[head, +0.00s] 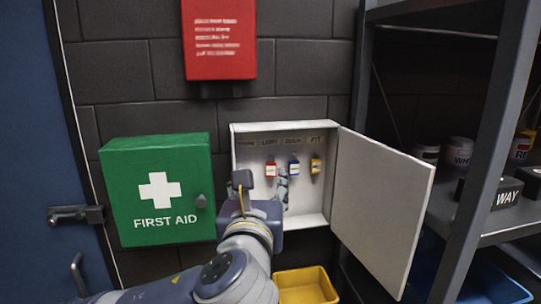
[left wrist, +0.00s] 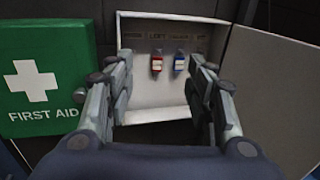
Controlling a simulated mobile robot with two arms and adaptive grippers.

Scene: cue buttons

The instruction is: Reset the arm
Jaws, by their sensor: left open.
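My left arm (head: 235,272) comes in from the bottom left in the head view. Its gripper (head: 262,190) is in front of an open white key cabinet (head: 310,212) on the wall. In the left wrist view the gripper (left wrist: 166,105) is open, with nothing between its fingers. A red-tagged key (head: 271,168), a blue-tagged key (head: 294,164) and a yellow-tagged key (head: 316,164) hang in the cabinet. The red tag (left wrist: 156,64) and blue tag (left wrist: 179,63) show between the fingers, farther back. The gripper hides the cabinet's lower left. My right gripper is not in view.
A green first aid box (head: 130,190) hangs left of the cabinet. The cabinet door (head: 385,205) stands open to the right, beside a dark metal shelf (head: 480,150). A yellow bin (head: 305,288) is below. A red sign (head: 219,40) is above. A blue door (head: 30,130) is at left.

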